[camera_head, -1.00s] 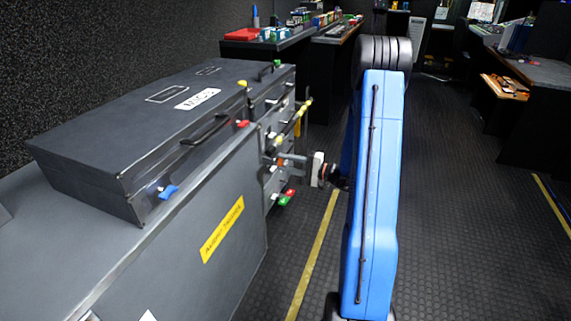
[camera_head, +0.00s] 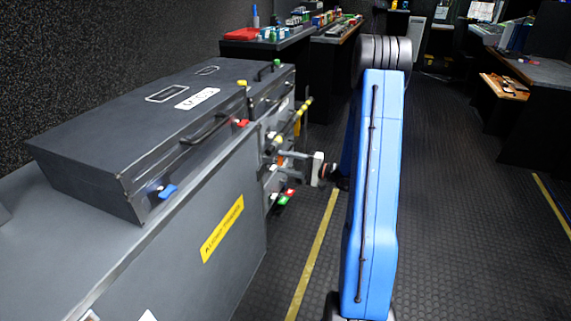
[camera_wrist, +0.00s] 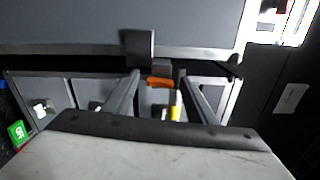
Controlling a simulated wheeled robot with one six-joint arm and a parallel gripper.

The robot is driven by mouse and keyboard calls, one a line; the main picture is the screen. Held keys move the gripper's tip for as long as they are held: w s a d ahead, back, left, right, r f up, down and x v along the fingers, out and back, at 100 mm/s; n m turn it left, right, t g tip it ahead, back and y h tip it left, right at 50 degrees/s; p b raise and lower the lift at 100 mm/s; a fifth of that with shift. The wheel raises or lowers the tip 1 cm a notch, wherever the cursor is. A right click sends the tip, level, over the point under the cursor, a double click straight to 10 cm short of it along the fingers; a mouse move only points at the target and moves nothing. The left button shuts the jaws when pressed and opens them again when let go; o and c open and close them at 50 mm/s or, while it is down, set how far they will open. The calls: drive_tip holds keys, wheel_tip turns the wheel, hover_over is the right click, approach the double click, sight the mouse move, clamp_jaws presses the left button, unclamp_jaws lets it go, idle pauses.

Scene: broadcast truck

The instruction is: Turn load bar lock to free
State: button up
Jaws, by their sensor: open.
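An orange lever (camera_wrist: 160,83), which looks like the load bar lock, shows in the wrist view below a dark edge. My gripper (camera_wrist: 158,77) is open, with one finger on each side of the lever; I cannot tell whether either touches it. A yellow bar part (camera_wrist: 175,108) shows just below the lever, between the fingers. In the head view my gripper (camera_head: 283,157) reaches left to the front of the case stack, and the lever is mostly hidden there. A yellow-and-black bar (camera_head: 296,118) sticks out above the gripper.
A grey case (camera_head: 110,130) with a blue latch (camera_head: 167,191) lies on a larger cabinet (camera_head: 190,270) at the left. Red and green tags (camera_head: 286,196) hang below the gripper. Desks with equipment stand behind. The floor (camera_head: 440,220) at the right is clear.

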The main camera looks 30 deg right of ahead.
drive_tip(key=v, duration=1.7)
drive_tip(key=shift+s+d+f, duration=0.1)
drive_tip(key=shift+s+d, duration=0.05)
drive_tip(key=s+a+r+n+g, duration=0.2)
drive_tip(key=s+a+r+g, duration=0.15)
drive_tip(key=a, duration=0.45)
drive_tip(key=s+a+r+n+g, duration=0.2)
drive_tip(key=a+r+n+g, duration=0.15)
drive_tip(key=a, duration=0.45)
drive_tip(key=s+a+r+n+g, duration=0.2)
drive_tip(key=a+g, duration=0.3)
drive_tip(key=a, duration=0.4)
drive_tip(key=s+a+r+n+t+h, duration=0.1)
drive_tip(key=s+r+h, duration=0.3)
drive_tip(key=s, duration=0.4)
drive_tip(key=s+a+r+n+t+h, duration=0.1)
drive_tip(key=s+a+r+n+h, duration=0.2)
drive_tip(key=s+h, duration=0.4)
drive_tip(key=shift+s+a+r+t, duration=0.3)
drive_tip(key=shift+s+r, duration=0.35)
drive_tip(key=shift+s, duration=0.65)
